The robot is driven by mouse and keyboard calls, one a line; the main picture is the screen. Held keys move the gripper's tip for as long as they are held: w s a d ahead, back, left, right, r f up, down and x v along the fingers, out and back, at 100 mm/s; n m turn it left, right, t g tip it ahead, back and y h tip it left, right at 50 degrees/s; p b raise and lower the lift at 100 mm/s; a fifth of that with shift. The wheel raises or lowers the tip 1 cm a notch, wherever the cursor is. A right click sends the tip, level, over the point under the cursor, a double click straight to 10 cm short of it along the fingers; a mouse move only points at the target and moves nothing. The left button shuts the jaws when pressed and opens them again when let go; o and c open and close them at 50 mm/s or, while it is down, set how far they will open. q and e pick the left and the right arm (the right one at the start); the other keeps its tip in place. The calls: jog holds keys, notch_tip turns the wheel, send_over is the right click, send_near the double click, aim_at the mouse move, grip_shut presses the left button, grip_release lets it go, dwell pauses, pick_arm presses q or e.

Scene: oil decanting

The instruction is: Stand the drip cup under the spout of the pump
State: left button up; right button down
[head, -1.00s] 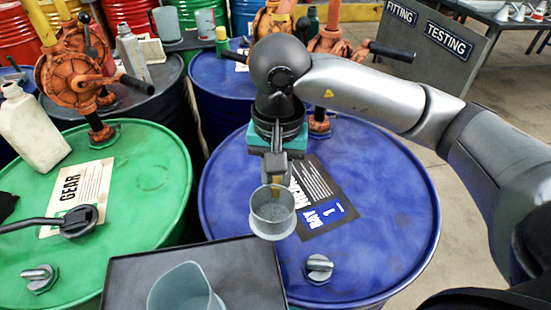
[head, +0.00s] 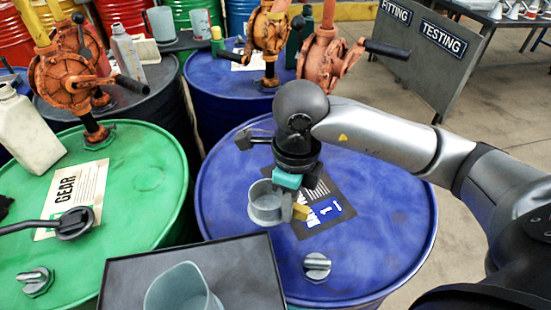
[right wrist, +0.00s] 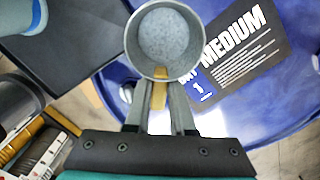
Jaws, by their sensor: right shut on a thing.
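The drip cup (head: 264,205) is a small grey metal cup with a brass-coloured tab. My right gripper (head: 293,208) is shut on the tab at the cup's side. The cup is upright and appears to be held above the near blue drum (head: 390,225). In the right wrist view, the cup (right wrist: 165,42) is open towards the camera, and the fingers (right wrist: 160,100) grip its tab. An orange hand pump (head: 322,62) stands at the back of this drum; my arm hides its lower part, and its spout cannot be made out. My left gripper is not in view.
A dark tray (head: 125,275) with a grey jug (head: 182,290) is at the front. A green drum (head: 140,190) with another orange pump (head: 75,75) stands left. A bung cap (head: 317,266) rises from the blue drum. The drum top right of the label (head: 322,205) is clear.

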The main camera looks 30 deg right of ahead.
jog(key=m, duration=0.2)
jog(key=f+m, duration=0.1)
jog(key=m, duration=0.1)
jog(key=s+d+m, duration=0.1)
jog(key=shift+f+m, duration=0.2)
jog(key=shift+m, duration=0.2)
jog(key=m, duration=0.3)
jog(key=f+m, duration=0.1)
jog(key=shift+s+d+m, duration=0.2)
jog(key=shift+d+m, duration=0.2)
jog(key=w+d, duration=0.1)
jog(key=w, duration=0.4)
jog(key=w+d, duration=0.2)
jog(key=w, duration=0.4)
jog(key=w+d+b, duration=0.1)
jog(key=w, duration=0.5)
jog(key=shift+w+d, duration=0.15)
jog(key=shift+d, duration=0.05)
jog(key=shift+f+b, duration=0.3)
jog(key=shift+f, duration=1.5)
jog(key=shift+f, duration=0.1)
jog(key=c, duration=0.8)
grip_release()
jog(key=shift+o, duration=0.2)
notch_tip(320, 180, up, 8)
jog(key=p, duration=0.1)
